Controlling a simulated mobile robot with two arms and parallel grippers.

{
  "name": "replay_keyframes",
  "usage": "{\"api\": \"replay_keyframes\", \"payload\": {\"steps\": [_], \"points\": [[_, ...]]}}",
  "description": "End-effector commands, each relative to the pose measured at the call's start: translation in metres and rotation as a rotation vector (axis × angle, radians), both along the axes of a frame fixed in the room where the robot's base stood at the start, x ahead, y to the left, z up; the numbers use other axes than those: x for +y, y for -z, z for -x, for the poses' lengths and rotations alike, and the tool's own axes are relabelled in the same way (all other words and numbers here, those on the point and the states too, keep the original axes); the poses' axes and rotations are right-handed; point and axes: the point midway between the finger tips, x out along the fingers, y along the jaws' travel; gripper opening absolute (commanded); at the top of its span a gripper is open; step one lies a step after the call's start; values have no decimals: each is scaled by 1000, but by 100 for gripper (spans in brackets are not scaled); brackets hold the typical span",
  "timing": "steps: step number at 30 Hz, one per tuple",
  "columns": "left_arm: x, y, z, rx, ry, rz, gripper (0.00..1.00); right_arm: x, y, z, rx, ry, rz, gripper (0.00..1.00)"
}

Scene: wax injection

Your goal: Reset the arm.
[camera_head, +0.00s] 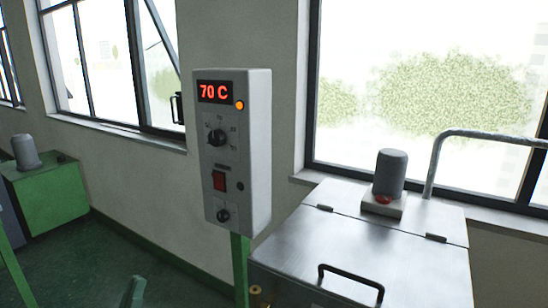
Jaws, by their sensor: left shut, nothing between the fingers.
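The rest of the left arm is hard to make out. My right gripper is not in view.
A grey control box (232,150) reading "70 C" stands on a green post (240,268). A metal machine (360,240) with a lid handle (350,282) and grey cylinder (389,173) stands right. A green cabinet (50,200) is at left. Green floor (80,265) between looks clear.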

Motion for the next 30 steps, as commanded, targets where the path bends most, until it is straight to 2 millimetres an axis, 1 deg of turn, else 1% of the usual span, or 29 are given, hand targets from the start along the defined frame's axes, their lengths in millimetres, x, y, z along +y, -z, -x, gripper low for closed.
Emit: {"api": "replay_keyframes", "payload": {"steps": [5,8,11,12,14,15,16,17,20,21,23,24,26,27,29,30], "points": [[1,32,-14,101,-42,-17,0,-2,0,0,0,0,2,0],[2,55,-23,171,-69,-29,0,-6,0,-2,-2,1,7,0],[3,84,-31,256,-101,-48,0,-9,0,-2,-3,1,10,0],[4,98,-34,297,-115,-57,0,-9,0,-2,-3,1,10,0],[4,120,-38,357,-136,-70,0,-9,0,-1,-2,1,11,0],[5,138,-40,407,-152,-81,0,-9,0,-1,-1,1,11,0],[5,151,-42,443,-163,-90,0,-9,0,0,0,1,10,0],[6,167,-42,486,-175,-99,0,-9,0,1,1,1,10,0],[7,228,-41,646,-219,-143,0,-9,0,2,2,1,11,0],[7,258,-37,725,-237,-167,0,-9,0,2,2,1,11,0],[7,304,-28,845,-261,-202,0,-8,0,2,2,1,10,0],[7,333,-19,922,-275,-228,0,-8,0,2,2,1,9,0],[6,377,-2,1038,-291,-269,0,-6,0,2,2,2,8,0],[5,405,11,1113,-299,-297,0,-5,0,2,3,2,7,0],[3,445,34,1225,-308,-341,0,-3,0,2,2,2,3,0],[2,471,52,1300,-311,-369,0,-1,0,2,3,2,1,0]]}}
